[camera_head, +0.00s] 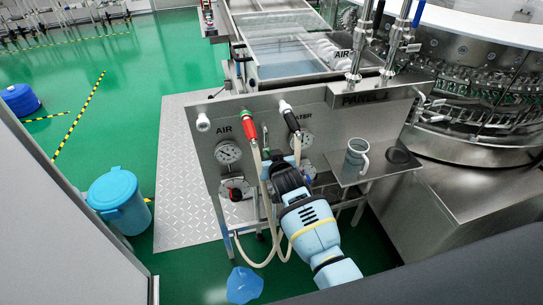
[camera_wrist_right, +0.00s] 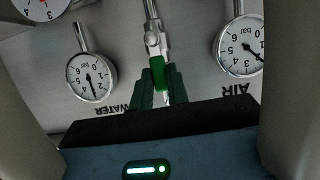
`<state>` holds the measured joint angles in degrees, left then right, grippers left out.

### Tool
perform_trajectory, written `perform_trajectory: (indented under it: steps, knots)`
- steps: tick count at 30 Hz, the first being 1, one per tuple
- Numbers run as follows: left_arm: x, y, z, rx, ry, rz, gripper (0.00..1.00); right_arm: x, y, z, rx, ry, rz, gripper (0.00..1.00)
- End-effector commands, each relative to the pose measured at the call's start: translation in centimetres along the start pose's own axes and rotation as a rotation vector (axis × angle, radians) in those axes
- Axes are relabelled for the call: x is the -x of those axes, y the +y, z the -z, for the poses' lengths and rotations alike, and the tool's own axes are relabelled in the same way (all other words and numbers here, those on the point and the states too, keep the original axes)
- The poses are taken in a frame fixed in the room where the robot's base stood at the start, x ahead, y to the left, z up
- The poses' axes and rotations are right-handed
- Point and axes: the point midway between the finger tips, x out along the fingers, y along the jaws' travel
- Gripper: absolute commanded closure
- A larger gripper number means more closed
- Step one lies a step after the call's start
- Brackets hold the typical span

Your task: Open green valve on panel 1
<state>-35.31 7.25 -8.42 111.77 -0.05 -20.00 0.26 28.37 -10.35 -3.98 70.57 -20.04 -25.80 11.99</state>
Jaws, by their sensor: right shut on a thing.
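Panel 1 (camera_head: 237,160) is a grey metal panel with AIR and WATER lettering. The green valve handle (camera_wrist_right: 159,77) shows in the wrist view under a metal pipe fitting, between two pressure gauges. My right gripper (camera_wrist_right: 161,84) is shut on this green handle, with one dark fingertip on each side of it. In the head view my right gripper (camera_head: 270,158) reaches up to the panel between the AIR and WATER gauges, and its black body hides part of the valve area. My left gripper is not in view.
A red-ended hose (camera_head: 249,126) and a black-ended hose (camera_head: 289,118) hang on the panel close to my gripper. A grey mug (camera_head: 355,158) stands on a small shelf at the right. A blue bin (camera_head: 118,201) stands on the green floor at the left.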

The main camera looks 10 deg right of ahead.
Motion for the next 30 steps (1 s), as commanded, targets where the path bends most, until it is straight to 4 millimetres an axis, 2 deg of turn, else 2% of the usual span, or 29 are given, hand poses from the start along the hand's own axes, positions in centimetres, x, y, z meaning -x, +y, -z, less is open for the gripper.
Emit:
perform_trajectory:
  steps: [8, 9, 14, 30]
  knots:
    - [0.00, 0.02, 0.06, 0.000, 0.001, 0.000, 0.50, 0.00, -0.05, 0.08, 0.005, 0.001, 0.000, 1.00]
    - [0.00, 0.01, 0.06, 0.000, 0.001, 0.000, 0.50, 0.00, -0.05, 0.08, 0.005, 0.001, 0.000, 0.81]
    - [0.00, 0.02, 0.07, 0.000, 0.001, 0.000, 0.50, 0.00, -0.04, 0.05, 0.003, 0.001, 0.000, 0.62]
    - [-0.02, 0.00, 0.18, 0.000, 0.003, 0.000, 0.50, -0.04, 0.02, 0.40, 0.002, 0.001, 0.001, 0.62]
